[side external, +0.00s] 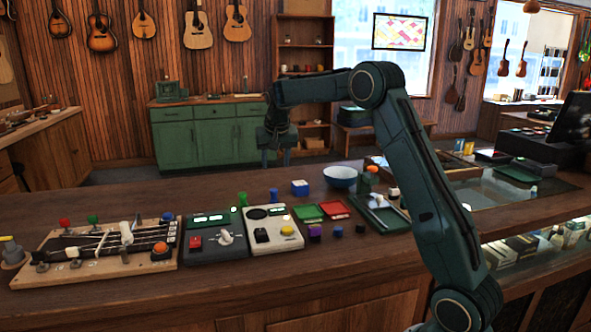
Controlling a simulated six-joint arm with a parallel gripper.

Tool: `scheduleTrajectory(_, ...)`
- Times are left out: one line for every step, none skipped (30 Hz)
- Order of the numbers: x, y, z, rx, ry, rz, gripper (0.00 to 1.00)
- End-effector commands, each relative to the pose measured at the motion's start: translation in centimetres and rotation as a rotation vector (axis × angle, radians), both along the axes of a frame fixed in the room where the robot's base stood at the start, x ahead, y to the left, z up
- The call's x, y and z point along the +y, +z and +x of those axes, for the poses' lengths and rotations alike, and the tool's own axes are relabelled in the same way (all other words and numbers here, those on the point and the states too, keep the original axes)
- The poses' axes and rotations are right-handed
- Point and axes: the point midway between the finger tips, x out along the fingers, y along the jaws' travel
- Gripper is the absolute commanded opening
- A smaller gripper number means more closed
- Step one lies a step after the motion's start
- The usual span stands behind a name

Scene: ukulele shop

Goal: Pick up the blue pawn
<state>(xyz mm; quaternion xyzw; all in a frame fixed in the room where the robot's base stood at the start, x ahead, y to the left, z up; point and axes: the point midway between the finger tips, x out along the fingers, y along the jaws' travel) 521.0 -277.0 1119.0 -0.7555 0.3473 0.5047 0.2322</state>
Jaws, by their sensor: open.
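A small blue piece with a pawn-like shape (534,192) stands upright on the counter at the right, near the glass-topped part; it is small in the picture. My gripper (276,158) is open and points down with nothing between its fingers. It hangs above the back edge of the counter, left of the middle and far to the left of the blue piece.
Several small cubes, including a purple one (315,231), lie in front. Control boxes (216,240) and a wooden instrument board (60,270) fill the left. A green tray (385,222) lies mid-counter. The front edge is clear.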

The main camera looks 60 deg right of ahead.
Motion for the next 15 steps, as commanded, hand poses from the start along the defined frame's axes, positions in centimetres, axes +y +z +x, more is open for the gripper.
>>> scheduleTrajectory(-0.2, -0.2, 0.1, 0.001, -0.004, 0.001, 0.47)
scheduleTrajectory(-0.3, -0.2, 0.1, 0.000, -0.007, 0.000, 0.47)
scheduleTrajectory(-0.3, -0.2, 0.1, 0.000, -0.007, 0.000, 0.47)
scheduleTrajectory(-0.3, -0.2, 0.1, 0.000, -0.008, 0.000, 0.47)
scheduleTrajectory(-0.3, -0.2, 0.1, 0.000, -0.008, 0.000, 0.47)
scheduleTrajectory(-0.3, -0.2, 0.1, 0.000, -0.007, 0.000, 0.47)
scheduleTrajectory(-0.3, -0.3, 0.1, 0.000, -0.007, 0.000, 0.47)
scheduleTrajectory(-0.3, -0.4, 0.1, 0.000, -0.007, 0.000, 0.47)
scheduleTrajectory(-0.4, -0.5, 0.2, 0.001, -0.007, 0.000, 0.47)
scheduleTrajectory(-0.4, -0.7, 0.2, 0.001, -0.007, 0.000, 0.47)
scheduleTrajectory(-0.5, -0.9, 0.3, 0.001, -0.006, 0.000, 0.47)
scheduleTrajectory(-0.6, -1.2, 0.4, 0.002, -0.006, 0.000, 0.47)
scheduleTrajectory(-0.7, -1.5, 0.4, 0.003, -0.006, 0.000, 0.47)
scheduleTrajectory(-0.8, -1.8, 0.5, 0.004, -0.007, 0.001, 0.47)
scheduleTrajectory(-0.9, -2.3, 0.6, 0.004, -0.007, 0.001, 0.47)
